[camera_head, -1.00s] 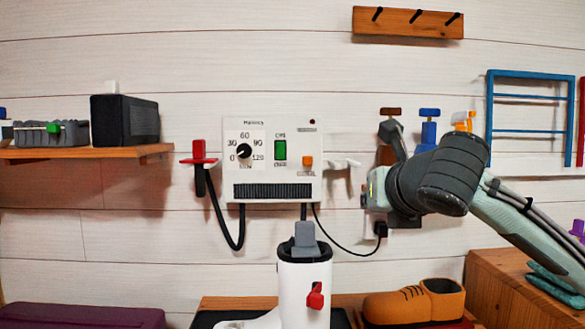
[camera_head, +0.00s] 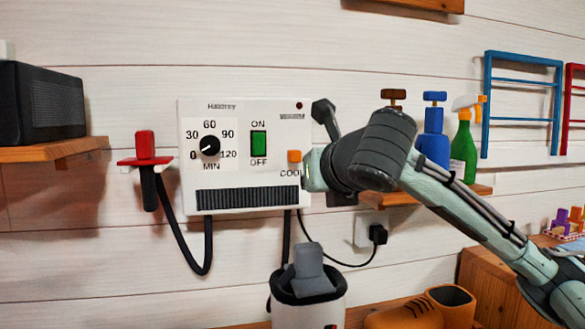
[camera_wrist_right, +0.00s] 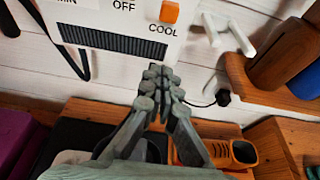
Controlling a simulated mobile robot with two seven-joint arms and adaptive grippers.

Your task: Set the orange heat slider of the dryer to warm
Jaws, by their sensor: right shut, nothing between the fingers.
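The dryer (camera_head: 240,182) is a white wall box with a timer dial (camera_head: 209,146), a green on/off switch (camera_head: 258,144) and a dark grille. Its orange heat slider (camera_head: 294,156) is at the right side, just above the word COOL. The right wrist view also shows the slider (camera_wrist_right: 170,11) at the top. My right gripper (camera_wrist_right: 158,80) is shut and empty. In that view its fingertips appear below the slider and the dryer's lower right corner, apparently not touching the slider. In the head view my right wrist is beside the dryer's right edge and the fingertips cannot be made out. My left gripper is not in view.
White wall pegs (camera_wrist_right: 228,32) stick out right of the dryer. A red-topped hose end (camera_head: 146,150) hangs at its left. A shelf with bottles (camera_head: 433,140) is at the right.

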